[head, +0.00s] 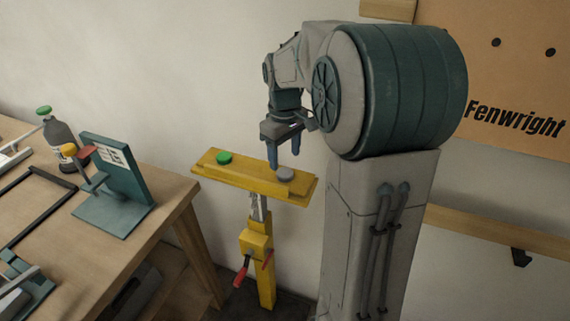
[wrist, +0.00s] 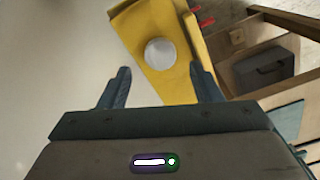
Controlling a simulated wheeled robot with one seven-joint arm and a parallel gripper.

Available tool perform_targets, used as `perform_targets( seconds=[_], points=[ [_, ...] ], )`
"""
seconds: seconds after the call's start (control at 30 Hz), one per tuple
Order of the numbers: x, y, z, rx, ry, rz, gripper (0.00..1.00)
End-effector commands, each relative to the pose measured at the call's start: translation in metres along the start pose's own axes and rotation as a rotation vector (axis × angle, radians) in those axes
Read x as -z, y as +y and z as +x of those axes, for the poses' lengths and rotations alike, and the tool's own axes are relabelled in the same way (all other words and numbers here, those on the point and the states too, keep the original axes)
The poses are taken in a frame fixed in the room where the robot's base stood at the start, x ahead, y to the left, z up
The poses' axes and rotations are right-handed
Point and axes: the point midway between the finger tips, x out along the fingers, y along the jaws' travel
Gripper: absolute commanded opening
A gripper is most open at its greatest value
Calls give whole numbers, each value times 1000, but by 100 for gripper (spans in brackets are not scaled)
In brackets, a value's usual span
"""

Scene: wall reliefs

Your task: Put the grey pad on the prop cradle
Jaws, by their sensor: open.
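The grey pad (head: 285,174) is a small round disc lying on the right part of the yellow prop cradle (head: 245,178). In the wrist view the pad (wrist: 160,52) lies on the yellow cradle surface (wrist: 150,20), ahead of the fingers and roughly midway between them. My gripper (head: 284,164) is open and empty above the right part of the cradle. Its two blue fingers (wrist: 160,72) also show in the wrist view, on either side of the line to the pad. I see a gap between fingers and pad in the wrist view, but cannot tell its exact height.
The cradle stands on a yellow prop with red handles (head: 257,255). A wooden workbench (head: 160,195) at the left holds a teal stand (head: 118,185), a bottle (head: 60,140) and frames. A Fenwright board (head: 500,80) hangs at the right.

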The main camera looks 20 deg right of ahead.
Motion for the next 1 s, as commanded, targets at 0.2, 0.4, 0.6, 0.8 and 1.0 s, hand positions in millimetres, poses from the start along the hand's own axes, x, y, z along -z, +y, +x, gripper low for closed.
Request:
perform_targets(
  seconds=[0.2, 0.4, 0.6, 0.8, 1.0],
  points=[
    [1, 0, -47, -1, 3, -2, 58],
    [0, 0, -69, 0, 1, -1, 58],
    [-10, -22, -73, -21, 12, 32, 58],
    [-45, -73, -61, -65, 72, 143, 58],
    [-89, -118, -38, -74, 156, 271, 58]
  ],
)
